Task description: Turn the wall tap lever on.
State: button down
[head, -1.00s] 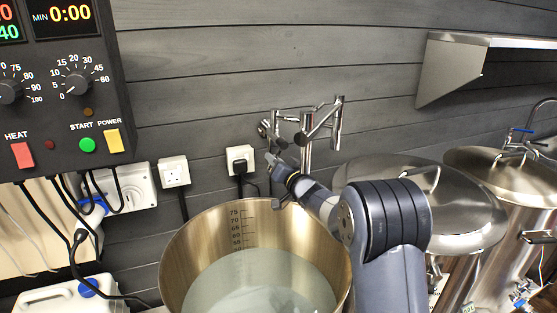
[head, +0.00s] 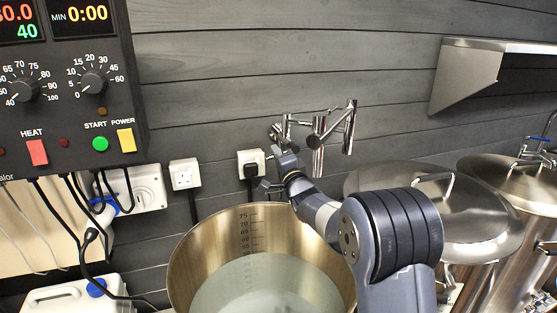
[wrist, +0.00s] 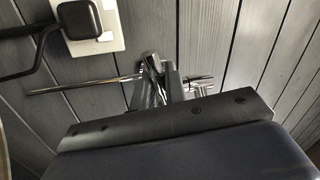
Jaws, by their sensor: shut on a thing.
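The chrome wall tap (head: 318,160) stands out from the grey plank wall above the big steel kettle, with jointed tubes to its right and left. My gripper (head: 281,144) is at the tap's left end. In the wrist view its two dark fingers (wrist: 157,88) are shut around a chrome part, which I take for the tap lever (wrist: 151,64). A thin chrome rod (wrist: 80,86) sticks out to the left there. More of the tap (wrist: 203,83) shows to the right of the fingers. The gripped portion is partly hidden by the fingers.
The open kettle (head: 182,262) holds pale liquid below my arm. A socket with a black plug (head: 250,170) is close left of my gripper. A control box (head: 75,120) hangs left. Lidded steel vessels (head: 470,215) and a wall shelf (head: 470,75) are right.

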jog(key=shift+r+m, duration=0.15)
jog(key=shift+m, duration=0.25)
jog(key=c, duration=1.5)
grip_release()
jog(key=b+v, duration=0.3)
jog(key=v, duration=0.8)
jog(key=shift+b, duration=0.4)
jog(key=shift+w+a+r, duration=0.1)
jog(key=p+x, duration=0.3)
jog(key=x, duration=0.7)
jog(key=shift+w+a+p, duration=0.1)
jog(key=shift+w+p, duration=0.2)
jog(key=shift+p, duration=0.1)
